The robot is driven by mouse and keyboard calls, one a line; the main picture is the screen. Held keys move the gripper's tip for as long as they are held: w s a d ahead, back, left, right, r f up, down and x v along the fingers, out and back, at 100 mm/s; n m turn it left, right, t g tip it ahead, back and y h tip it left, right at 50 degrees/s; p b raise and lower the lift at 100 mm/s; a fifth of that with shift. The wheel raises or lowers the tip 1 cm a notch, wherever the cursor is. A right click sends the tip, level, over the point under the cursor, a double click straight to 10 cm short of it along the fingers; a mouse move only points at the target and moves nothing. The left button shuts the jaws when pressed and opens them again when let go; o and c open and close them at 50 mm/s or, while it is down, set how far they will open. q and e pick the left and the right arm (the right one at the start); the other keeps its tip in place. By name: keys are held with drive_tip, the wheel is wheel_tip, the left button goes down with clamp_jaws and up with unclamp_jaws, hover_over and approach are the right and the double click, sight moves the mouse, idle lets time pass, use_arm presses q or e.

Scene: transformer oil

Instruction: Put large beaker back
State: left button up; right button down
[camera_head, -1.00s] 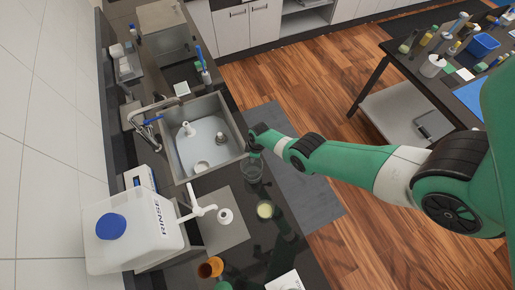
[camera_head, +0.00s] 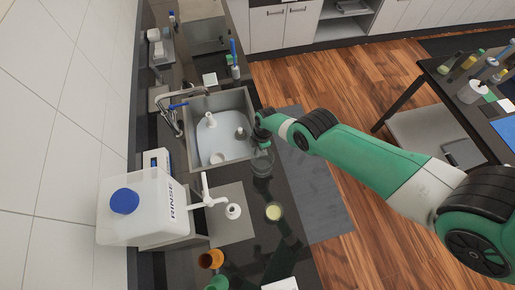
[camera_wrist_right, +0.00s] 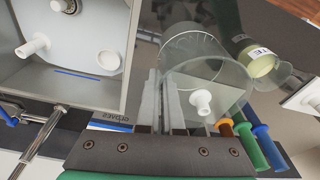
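The large clear glass beaker (camera_head: 262,164) is at the sink's right front corner, over the dark counter. My right gripper (camera_head: 262,143) is at its far side in the head view. In the right wrist view the beaker (camera_wrist_right: 215,72) fills the area right of my right gripper's fingers (camera_wrist_right: 161,100). The fingers are close together, with the beaker's glass wall seemingly between them. I cannot tell whether the beaker touches the counter. My left gripper is in neither view.
The sink (camera_head: 221,152) holds several white pieces. A rinse container (camera_head: 148,208) with a blue cap stands left, its white spout above a grey mat (camera_head: 228,226). A small vessel with pale yellow contents (camera_head: 273,212) stands nearby. Orange (camera_head: 211,259) and green items are at the front.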

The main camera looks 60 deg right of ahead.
sight(257, 161)
drive_tip(key=shift+f+b, duration=3.7)
drive_tip(key=shift+f, duration=0.15)
drive_tip(key=shift+f+b, duration=0.3)
drive_tip(key=c, duration=0.7)
unclamp_jaws()
drive_tip(key=r+p, duration=0.5)
drive_tip(key=d+r+p, duration=0.1)
drive_tip(key=r+p, duration=0.1)
drive_tip(key=shift+s+r+p, duration=0.3)
drive_tip(key=shift+s+p, duration=0.05)
drive_tip(key=shift+f, duration=0.1)
